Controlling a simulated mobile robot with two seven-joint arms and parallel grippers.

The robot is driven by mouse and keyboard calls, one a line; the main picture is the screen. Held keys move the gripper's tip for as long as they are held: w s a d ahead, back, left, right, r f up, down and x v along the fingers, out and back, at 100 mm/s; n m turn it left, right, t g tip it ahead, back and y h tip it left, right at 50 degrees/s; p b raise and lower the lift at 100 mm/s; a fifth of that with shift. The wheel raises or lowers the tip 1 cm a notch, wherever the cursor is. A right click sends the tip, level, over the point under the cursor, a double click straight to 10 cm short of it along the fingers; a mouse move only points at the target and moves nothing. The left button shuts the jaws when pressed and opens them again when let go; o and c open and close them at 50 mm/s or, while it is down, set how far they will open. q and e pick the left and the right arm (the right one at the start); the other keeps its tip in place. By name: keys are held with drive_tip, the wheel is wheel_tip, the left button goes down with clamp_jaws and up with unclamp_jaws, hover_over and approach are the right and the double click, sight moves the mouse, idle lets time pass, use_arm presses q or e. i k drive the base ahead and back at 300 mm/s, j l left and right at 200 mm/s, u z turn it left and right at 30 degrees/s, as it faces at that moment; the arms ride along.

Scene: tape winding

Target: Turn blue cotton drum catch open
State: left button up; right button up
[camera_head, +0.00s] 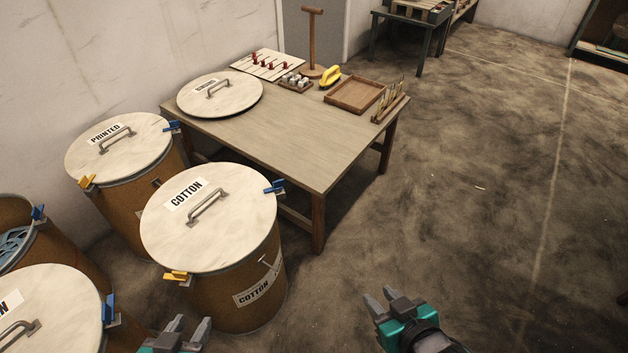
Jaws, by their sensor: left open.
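The cotton drum (236,311) is a brown drum with a pale round lid (244,241) marked COTTON and a bar handle. Its blue catch (274,187) sits on the rim at the lid's right side, near the table. Its yellow catch (177,276) sits on the front-left rim. My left gripper (190,322) is open and empty at the bottom edge, in front of the drum and below the yellow catch. My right gripper (376,293) looks open and empty over the floor, right of and nearer than the blue catch. Neither gripper touches a catch.
The printed drum (154,200) stands behind left, and other drums stand at the left edge. A wooden table (300,145) behind the cotton drum holds a loose lid (240,100), a tray (355,95) and small tools. The floor (480,200) at right is clear.

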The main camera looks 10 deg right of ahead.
sight(277, 184)
drive_tip(key=i+l, duration=0.2)
drive_tip(key=l, duration=0.15)
drive_tip(key=i+l, duration=0.2)
drive_tip(key=l, duration=0.15)
drive_tip(key=i+l, duration=0.45)
drive_tip(key=l, duration=0.25)
drive_tip(key=i+l+u, duration=0.2)
drive_tip(key=l, duration=0.15)
drive_tip(key=i+l+u, duration=0.1)
drive_tip(key=l+u, duration=0.15)
drive_tip(key=l, duration=0.15)
drive_tip(key=u, duration=2.1)
